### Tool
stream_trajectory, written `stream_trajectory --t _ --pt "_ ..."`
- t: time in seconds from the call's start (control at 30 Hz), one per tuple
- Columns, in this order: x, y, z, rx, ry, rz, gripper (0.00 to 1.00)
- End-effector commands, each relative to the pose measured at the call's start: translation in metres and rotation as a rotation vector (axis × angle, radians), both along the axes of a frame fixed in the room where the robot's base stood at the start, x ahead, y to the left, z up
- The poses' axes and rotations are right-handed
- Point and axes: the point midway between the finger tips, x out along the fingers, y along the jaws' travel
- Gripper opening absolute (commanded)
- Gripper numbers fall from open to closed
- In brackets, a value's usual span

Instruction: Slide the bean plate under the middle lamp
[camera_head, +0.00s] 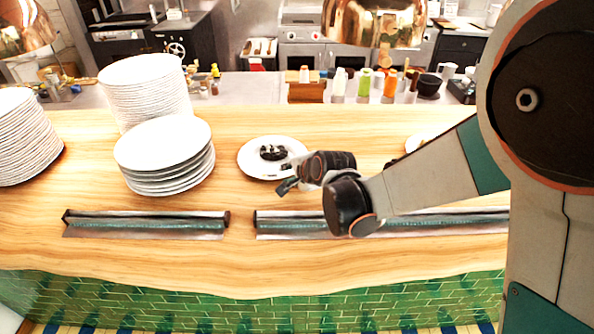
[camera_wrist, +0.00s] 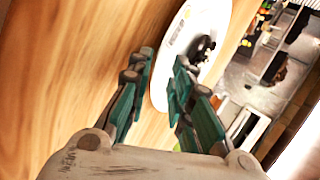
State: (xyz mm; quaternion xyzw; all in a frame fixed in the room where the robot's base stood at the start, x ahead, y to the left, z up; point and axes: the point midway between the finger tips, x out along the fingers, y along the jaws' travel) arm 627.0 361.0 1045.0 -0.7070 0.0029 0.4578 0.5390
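A white plate (camera_head: 249,163) with a small dark pile (camera_head: 273,152), which looks like the beans, lies flat on the wooden counter. My gripper (camera_head: 284,188) is just in front of the plate's near rim, low over the counter. In the wrist view the plate (camera_wrist: 172,48) and its dark pile (camera_wrist: 202,48) show beyond and between the teal fingers (camera_wrist: 163,64). The fingers are apart with nothing clearly between them; I cannot tell whether they touch the rim. A copper lamp (camera_head: 375,22) hangs behind and right of the plate. Another copper lamp (camera_head: 24,26) hangs at far left.
Plate stacks (camera_head: 165,160) stand left of the plate, with a taller one (camera_head: 145,90) behind and another (camera_head: 22,140) at the edge. Another plate (camera_head: 419,139) is mostly hidden behind my arm. Metal rails (camera_head: 145,225) lie along the front. Counter right of the plate is partly clear.

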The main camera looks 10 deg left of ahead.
Motion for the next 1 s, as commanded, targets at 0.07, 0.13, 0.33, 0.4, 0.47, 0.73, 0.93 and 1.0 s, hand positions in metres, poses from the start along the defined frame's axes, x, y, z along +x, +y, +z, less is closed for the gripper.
stream_trajectory --t 0.07,0.13,0.33,0.4,0.47,0.73,0.93,1.0 --pt "-0.0004 0.0026 -0.0058 0.0 0.0 0.0 0.2" --pt "-0.0004 0.0039 -0.0078 0.001 0.0 -0.001 0.2" --pt "-0.0004 0.0049 -0.009 0.001 0.0 -0.001 0.2" --pt "-0.0004 0.0049 -0.0089 0.001 0.0 -0.001 0.2" --pt "-0.0005 0.0048 -0.0088 0.001 0.0 -0.001 0.2" --pt "-0.0004 0.0047 -0.0088 0.0 0.0 0.0 0.0" --pt "0.0005 0.0039 -0.0091 0.001 0.0 -0.001 0.0" --pt "0.0019 0.0029 -0.0092 -0.001 0.001 -0.001 0.0"
